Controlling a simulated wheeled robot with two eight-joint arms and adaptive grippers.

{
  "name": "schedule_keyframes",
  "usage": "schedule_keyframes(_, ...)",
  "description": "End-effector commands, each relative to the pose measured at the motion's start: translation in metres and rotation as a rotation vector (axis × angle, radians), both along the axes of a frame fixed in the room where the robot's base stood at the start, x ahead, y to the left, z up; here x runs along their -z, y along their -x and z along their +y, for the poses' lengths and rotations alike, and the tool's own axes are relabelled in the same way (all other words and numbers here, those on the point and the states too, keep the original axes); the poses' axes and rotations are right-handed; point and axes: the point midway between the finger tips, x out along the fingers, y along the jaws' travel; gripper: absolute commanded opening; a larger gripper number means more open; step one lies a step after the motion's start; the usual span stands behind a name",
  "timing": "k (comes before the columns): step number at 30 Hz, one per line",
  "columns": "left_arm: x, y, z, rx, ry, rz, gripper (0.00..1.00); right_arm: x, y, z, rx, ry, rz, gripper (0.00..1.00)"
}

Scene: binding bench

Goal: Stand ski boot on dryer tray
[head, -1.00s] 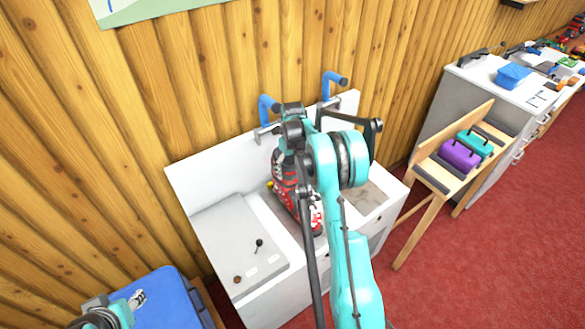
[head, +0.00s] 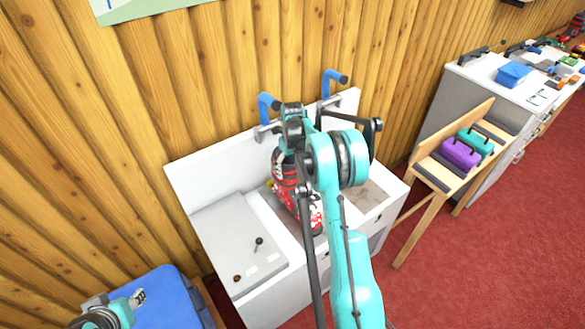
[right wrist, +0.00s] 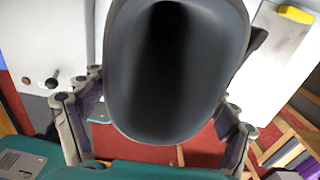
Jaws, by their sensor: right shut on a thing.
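The ski boot (head: 283,175) is red and black with white patterned patches, over the middle of the white bench in the head view. My right gripper (head: 292,140) is shut on it near its top, and my right arm hides part of it. In the right wrist view the boot's dark upper part (right wrist: 175,70) fills the space between the fingers of my right gripper (right wrist: 165,100). I cannot tell whether the boot's sole touches the bench. A brownish flat area (head: 370,197), possibly the dryer tray, lies right of the arm. My left gripper is not clearly shown.
The white bench (head: 215,165) has a raised grey panel with a black knob (head: 258,241) at left. Blue-handled fittings (head: 334,80) stand at its back. A wooden rack (head: 425,172) with purple and teal cases stands right. A blue case (head: 175,300) is lower left.

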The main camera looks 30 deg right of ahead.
Motion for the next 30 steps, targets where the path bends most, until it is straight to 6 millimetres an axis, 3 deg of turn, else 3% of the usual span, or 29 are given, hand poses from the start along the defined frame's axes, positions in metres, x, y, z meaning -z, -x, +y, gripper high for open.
schedule_keyframes(2,0.001,0.0,0.0,0.0,0.0,0.0,0.4,0.001,0.0,0.0,0.0,0.0,0.0,0.27)
schedule_keyframes(3,0.001,0.0,0.0,0.0,0.0,0.0,0.4,0.001,0.0,0.0,0.0,0.0,0.0,0.92)
schedule_keyframes(4,0.001,0.0,0.0,0.0,0.0,0.0,0.4,0.0,0.0,0.0,0.0,0.0,0.0,1.0)
schedule_keyframes(17,-0.003,0.0,0.0,0.0,0.0,0.0,0.4,-0.003,0.0,0.0,0.0,0.0,0.0,1.0)
schedule_keyframes(20,-0.012,0.0,0.0,0.0,0.0,0.0,0.4,-0.015,0.0,0.0,0.0,0.0,0.0,1.0)
schedule_keyframes(30,-0.057,0.0,0.0,0.0,0.0,0.0,0.4,-0.083,0.0,0.0,0.0,0.0,0.0,1.0)
